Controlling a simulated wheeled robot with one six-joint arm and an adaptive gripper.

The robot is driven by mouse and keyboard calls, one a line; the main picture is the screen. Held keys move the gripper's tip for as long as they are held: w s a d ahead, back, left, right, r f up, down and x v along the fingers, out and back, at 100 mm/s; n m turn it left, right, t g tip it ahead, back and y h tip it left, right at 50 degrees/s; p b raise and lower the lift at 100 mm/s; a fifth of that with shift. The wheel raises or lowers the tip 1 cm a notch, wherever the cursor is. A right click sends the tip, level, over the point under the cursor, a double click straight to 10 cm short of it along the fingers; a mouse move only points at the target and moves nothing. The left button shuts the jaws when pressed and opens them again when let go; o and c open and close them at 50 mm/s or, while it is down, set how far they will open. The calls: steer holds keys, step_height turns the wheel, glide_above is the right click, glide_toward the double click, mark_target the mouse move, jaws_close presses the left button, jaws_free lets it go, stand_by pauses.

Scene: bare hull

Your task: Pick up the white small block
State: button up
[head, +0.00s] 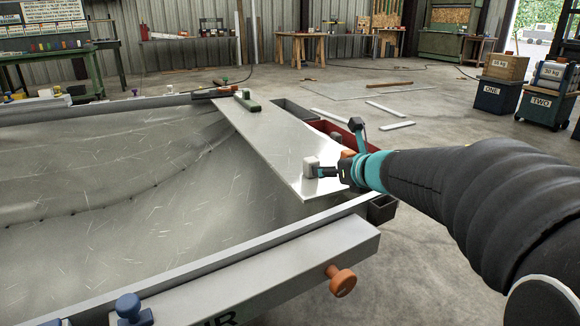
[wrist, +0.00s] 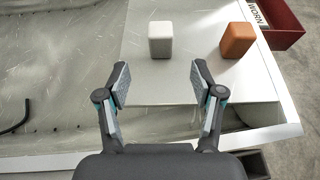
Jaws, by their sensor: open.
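The white small block (wrist: 160,40) stands upright on a pale board (wrist: 185,88) in the wrist view. My gripper (wrist: 162,78) is open and empty, and the block sits beyond its fingertips, roughly centred between them. In the head view the white block (head: 311,166) shows on the near part of the board (head: 262,135), just left of my gripper (head: 325,172). Whether a finger touches the block cannot be told from the head view.
An orange block (wrist: 237,40) stands right of the white one. A red bin (wrist: 280,22) marked WORN lies beyond the board's right edge. A green-handled tool (head: 246,101) rests at the board's far end. The hull (head: 130,165) curves down to the left.

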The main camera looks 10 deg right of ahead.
mark_target(311, 165)
steer(key=b+x, duration=0.1)
steer(key=x, duration=1)
steer(key=c, duration=1.2)
steer(key=shift+d+r, duration=0.1)
steer(key=shift+c, duration=0.2)
